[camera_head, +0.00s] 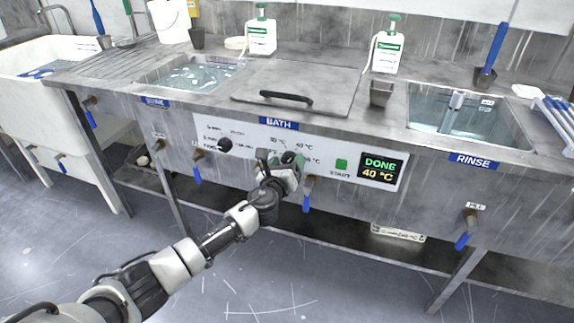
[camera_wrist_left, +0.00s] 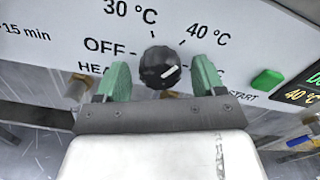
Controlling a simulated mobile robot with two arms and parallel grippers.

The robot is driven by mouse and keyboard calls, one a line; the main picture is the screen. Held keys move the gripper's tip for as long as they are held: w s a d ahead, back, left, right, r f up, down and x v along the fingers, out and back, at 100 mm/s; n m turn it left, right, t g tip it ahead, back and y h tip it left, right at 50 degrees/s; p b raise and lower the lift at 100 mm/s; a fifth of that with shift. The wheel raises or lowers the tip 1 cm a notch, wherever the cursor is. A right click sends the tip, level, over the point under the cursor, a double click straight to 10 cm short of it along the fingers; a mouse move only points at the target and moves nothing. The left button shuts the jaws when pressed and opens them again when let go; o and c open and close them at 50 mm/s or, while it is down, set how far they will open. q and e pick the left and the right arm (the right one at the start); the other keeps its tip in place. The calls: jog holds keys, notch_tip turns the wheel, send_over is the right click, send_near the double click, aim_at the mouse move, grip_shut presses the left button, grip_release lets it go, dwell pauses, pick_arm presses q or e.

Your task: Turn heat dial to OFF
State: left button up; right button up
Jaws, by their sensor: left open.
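The heat dial (camera_wrist_left: 158,68) is a black round knob on the white BATH panel (camera_head: 228,127), with OFF, 30 °C and 40 °C printed around it. Its white mark points right and slightly up, away from OFF. In the left wrist view, my left gripper (camera_wrist_left: 164,80) is open, with one green finger on each side of the dial. A gap shows between the dial and each finger. A label to the right is partly hidden by the right finger. In the head view, my left gripper (camera_head: 284,170) is at the panel and partly covers the dial (camera_head: 289,157). My right gripper is out of view.
A second black knob (camera_head: 224,145) is left on the panel. A green START button (camera_head: 341,164) and a display (camera_head: 379,171) reading DONE 40 °C are to the right. Blue-handled taps (camera_head: 308,193) stick out below the panel. A lid (camera_head: 325,85) with a black handle covers the bath.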

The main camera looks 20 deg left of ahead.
pick_arm(q)
jog(key=shift+c, duration=0.3)
jog(key=c, duration=0.9)
jog(key=shift+o, duration=0.2)
